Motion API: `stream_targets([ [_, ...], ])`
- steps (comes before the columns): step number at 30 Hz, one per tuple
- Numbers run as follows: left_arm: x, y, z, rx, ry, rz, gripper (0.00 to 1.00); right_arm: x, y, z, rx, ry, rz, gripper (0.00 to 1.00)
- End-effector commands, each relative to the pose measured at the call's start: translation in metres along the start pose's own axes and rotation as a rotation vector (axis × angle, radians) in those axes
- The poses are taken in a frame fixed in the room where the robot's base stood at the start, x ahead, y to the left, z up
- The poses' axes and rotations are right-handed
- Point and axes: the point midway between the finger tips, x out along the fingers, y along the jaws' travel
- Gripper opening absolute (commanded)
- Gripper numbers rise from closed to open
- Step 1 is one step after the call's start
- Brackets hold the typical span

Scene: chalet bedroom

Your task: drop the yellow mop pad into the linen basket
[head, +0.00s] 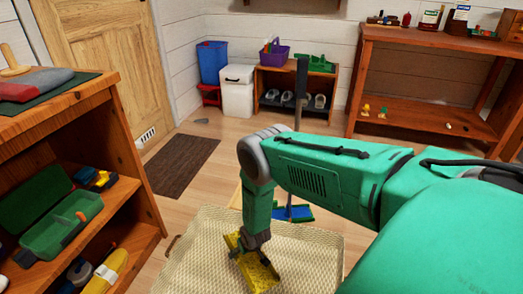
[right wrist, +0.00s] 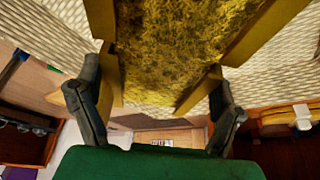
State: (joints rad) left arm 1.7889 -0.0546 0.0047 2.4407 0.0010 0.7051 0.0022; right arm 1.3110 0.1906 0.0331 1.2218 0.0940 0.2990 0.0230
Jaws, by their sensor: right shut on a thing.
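The yellow mop pad (head: 262,276) is held at the end of my right arm, in front of the linen basket in the head view. My right gripper (head: 247,245) points down and is shut on the pad. In the right wrist view the shaggy pad (right wrist: 165,45) with smooth yellow edges sits between the two dark fingers of the gripper (right wrist: 152,72). The linen basket (head: 318,252) is cream and woven, at the bottom middle of the head view. The pad shows against its weave; I cannot tell how deep it hangs. My left gripper is out of view.
A wooden shelf (head: 112,140) with a green toolbox (head: 62,225) stands close at left. A dark doormat (head: 184,163) lies by the door. A low cabinet (head: 289,82), a white bin (head: 236,92) and a workbench (head: 425,60) line the back wall. A blue-green item lies behind the basket.

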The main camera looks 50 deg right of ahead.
Motion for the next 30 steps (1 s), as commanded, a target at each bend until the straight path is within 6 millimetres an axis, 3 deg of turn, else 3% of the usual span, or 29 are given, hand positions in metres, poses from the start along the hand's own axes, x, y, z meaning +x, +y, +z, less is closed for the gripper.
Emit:
stream_targets([
  [7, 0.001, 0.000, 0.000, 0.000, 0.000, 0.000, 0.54, 0.001, -0.001, 0.000, 0.000, 0.001, -0.001, 0.58],
  [8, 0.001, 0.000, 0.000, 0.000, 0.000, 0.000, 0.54, 0.001, -0.001, 0.000, 0.000, 0.001, -0.001, 0.91],
  [9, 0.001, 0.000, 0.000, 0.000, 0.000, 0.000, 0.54, 0.001, -0.001, 0.000, 0.000, 0.001, 0.000, 1.00],
  [20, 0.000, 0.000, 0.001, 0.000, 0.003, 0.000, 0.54, -0.003, -0.001, -0.001, 0.000, 0.001, -0.001, 1.00],
  [25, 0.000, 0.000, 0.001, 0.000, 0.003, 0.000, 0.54, -0.024, -0.001, -0.001, 0.001, 0.000, -0.001, 1.00],
  [30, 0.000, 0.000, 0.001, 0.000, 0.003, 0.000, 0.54, -0.057, -0.001, -0.001, 0.001, -0.001, -0.001, 1.00],
])
